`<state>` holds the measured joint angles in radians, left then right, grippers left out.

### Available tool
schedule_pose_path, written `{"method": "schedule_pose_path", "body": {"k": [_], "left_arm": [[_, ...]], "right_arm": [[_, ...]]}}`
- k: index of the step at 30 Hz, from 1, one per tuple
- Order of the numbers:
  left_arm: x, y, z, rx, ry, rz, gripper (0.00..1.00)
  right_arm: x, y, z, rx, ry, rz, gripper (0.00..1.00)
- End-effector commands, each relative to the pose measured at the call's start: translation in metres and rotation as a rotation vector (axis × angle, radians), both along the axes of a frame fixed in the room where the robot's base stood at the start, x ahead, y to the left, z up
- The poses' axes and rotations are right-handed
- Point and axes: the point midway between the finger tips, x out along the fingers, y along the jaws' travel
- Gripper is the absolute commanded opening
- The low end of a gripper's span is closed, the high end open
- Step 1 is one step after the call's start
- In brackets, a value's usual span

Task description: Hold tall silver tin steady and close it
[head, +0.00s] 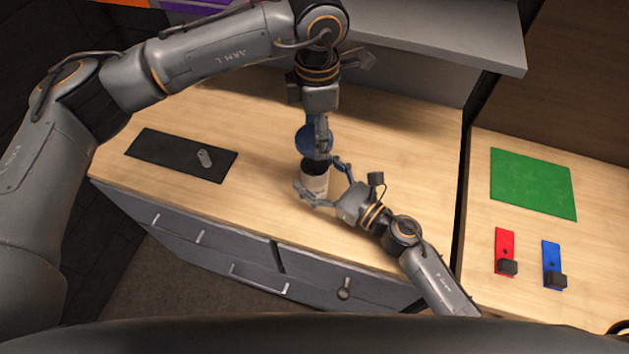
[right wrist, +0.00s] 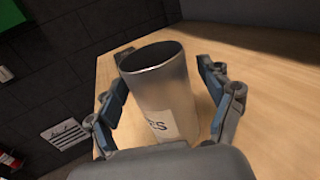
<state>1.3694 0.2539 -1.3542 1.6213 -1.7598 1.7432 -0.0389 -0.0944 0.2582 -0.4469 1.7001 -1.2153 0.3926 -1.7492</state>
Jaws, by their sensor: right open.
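The tall silver tin (head: 316,186) stands upright on the wooden counter, with its dark open mouth facing up. In the right wrist view the tin (right wrist: 160,85) shows a pale label with printed letters, partly out of view. My right gripper (head: 322,181) is open, with one finger on each side of the tin; in the right wrist view gaps show between fingers and wall. My left gripper (head: 318,148) points down just above the tin's mouth. Its fingers look closed on a round blue lid (head: 304,141), which is tilted and partly hidden by them.
A grey shelf (head: 450,40) overhangs the back. A second counter at right holds a green mat (head: 533,183), a red plate (head: 504,245) and a blue plate (head: 551,260).

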Motion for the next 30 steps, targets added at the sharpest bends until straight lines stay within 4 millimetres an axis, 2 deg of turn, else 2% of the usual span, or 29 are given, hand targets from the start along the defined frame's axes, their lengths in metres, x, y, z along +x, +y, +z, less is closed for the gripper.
{"method": "schedule_pose_path", "body": {"k": [7, 8, 19, 24, 30], "left_arm": [[0.000, 0.000, 0.000, 0.000, 0.000, 0.000, 0.54], [0.000, 0.000, 0.000, 0.000, 0.000, 0.000, 0.54], [0.000, 0.000, 0.000, 0.000, 0.000, 0.000, 0.54], [0.000, 0.000, -0.004, 0.001, 0.001, 0.000, 0.54], [0.000, 0.000, -0.032, 0.001, 0.003, 0.001, 0.54]], "right_arm": [[0.000, 0.001, 0.000, 0.000, 0.000, 0.000, 0.80], [0.000, 0.000, 0.000, 0.000, 0.000, 0.000, 0.76], [0.000, 0.000, 0.000, 0.000, 0.000, 0.000, 0.01], [0.000, 0.000, 0.000, 0.000, 0.000, 0.000, 0.00], [0.000, 0.000, 0.000, 0.000, 0.000, 0.000, 0.00]]}}
